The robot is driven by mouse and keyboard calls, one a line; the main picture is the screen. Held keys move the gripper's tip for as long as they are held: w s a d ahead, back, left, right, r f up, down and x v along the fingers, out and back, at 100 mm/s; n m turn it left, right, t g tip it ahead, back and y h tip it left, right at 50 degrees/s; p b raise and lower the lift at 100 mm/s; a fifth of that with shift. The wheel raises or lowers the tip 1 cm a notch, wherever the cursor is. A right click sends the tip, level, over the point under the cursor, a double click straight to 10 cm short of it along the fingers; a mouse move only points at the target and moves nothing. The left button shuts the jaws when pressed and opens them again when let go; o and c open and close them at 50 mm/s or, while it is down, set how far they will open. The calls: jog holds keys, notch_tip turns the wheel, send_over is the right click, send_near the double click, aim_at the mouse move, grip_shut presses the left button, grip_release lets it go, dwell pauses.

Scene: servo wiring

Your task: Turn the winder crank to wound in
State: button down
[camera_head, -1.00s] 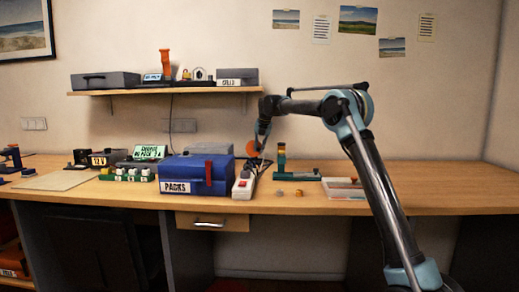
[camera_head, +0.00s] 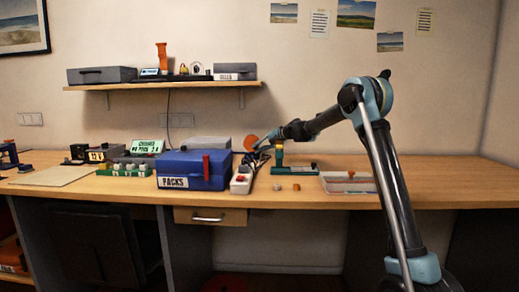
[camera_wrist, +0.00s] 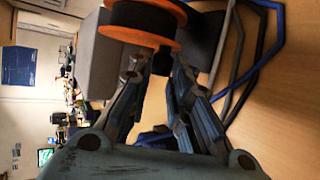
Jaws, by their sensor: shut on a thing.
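The winder shows in the wrist view as an orange-rimmed spool (camera_wrist: 140,32) with a dark winding, beside a grey body (camera_wrist: 97,60). In the head view its orange disc (camera_head: 250,142) stands at the back of the bench. A small dark knob (camera_wrist: 162,62), apparently the crank handle, sits below the spool between my fingertips. My gripper (camera_wrist: 155,76) is shut on this knob; it also shows in the head view (camera_head: 259,150), reaching in from the right. The rest of the crank is hidden, and I cannot tell its angle.
A blue PACKS box (camera_head: 193,170) stands left of the winder, with a white power strip (camera_head: 241,180) beside it. A green stand (camera_head: 281,168) and a shallow tray (camera_head: 347,183) are to the right. Blue and dark cables (camera_wrist: 262,50) lie near my gripper. The bench's right end is clear.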

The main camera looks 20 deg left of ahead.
jog(key=shift+d+f+y, duration=0.15)
jog(key=shift+f+y, duration=0.15)
jog(key=shift+y, duration=0.1)
jog(key=c, duration=1.5)
grip_release()
jog(key=shift+w, duration=0.1)
jog(key=shift+o, duration=0.2)
jog(key=shift+r, duration=0.1)
jog(key=shift+r, duration=0.2)
notch_tip(320, 180, up, 9)
jog(key=shift+r, duration=0.2)
